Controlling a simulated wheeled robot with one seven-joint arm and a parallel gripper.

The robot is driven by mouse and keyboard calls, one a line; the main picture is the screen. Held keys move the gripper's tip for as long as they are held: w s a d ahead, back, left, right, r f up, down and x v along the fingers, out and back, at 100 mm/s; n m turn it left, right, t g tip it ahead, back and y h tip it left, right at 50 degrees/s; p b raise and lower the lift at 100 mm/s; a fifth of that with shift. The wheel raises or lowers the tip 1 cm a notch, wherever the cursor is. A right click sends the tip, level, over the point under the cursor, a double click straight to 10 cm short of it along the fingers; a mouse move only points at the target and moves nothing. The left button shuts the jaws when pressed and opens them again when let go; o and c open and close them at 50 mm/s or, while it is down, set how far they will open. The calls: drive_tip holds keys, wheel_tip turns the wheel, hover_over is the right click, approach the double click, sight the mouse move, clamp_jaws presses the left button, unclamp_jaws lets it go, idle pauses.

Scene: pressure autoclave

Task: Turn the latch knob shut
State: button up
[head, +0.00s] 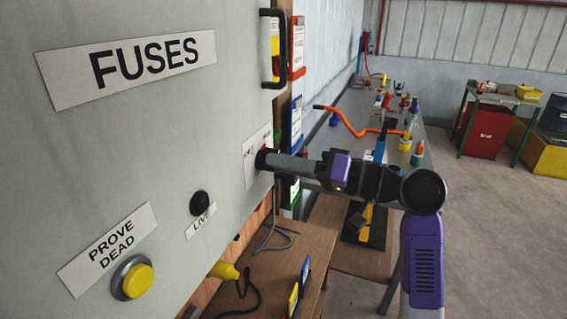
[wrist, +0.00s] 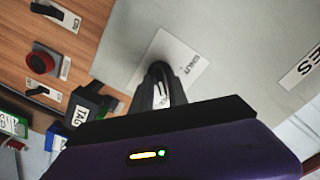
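The latch knob (head: 261,159) is a small dark knob on the grey fuse door, in front of a white label (head: 250,168). My gripper (head: 272,161) reaches it from the right, with its grey fingers close together around the knob. In the wrist view the fingertips (wrist: 159,76) meet the door at the label (wrist: 183,60). The fingers hide most of the knob, so its turn angle and the label's full wording cannot be read.
The grey door (head: 130,120) carries a FUSES sign (head: 145,62), a black handle (head: 285,48), a dark LIVE lamp (head: 200,203) and a yellow PROVE DEAD button (head: 137,281). A long bench (head: 340,140) with tools and an orange bar (head: 350,122) stands behind my arm. Open floor lies right.

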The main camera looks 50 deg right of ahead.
clamp_jaws()
drive_tip(key=shift+f+n+b, duration=0.1)
drive_tip(key=shift+n+b, duration=0.3)
drive_tip(key=shift+b, duration=0.25)
drive_tip(key=n+b, duration=1.6)
drive_tip(key=b, duration=0.3)
drive_tip(key=shift+n, duration=0.4)
drive_tip(key=shift+a+n+b, duration=0.1)
drive_tip(key=shift+n+b, duration=0.2)
drive_tip(key=shift+b, duration=0.05)
drive_tip(key=shift+o, duration=2.2)
unclamp_jaws()
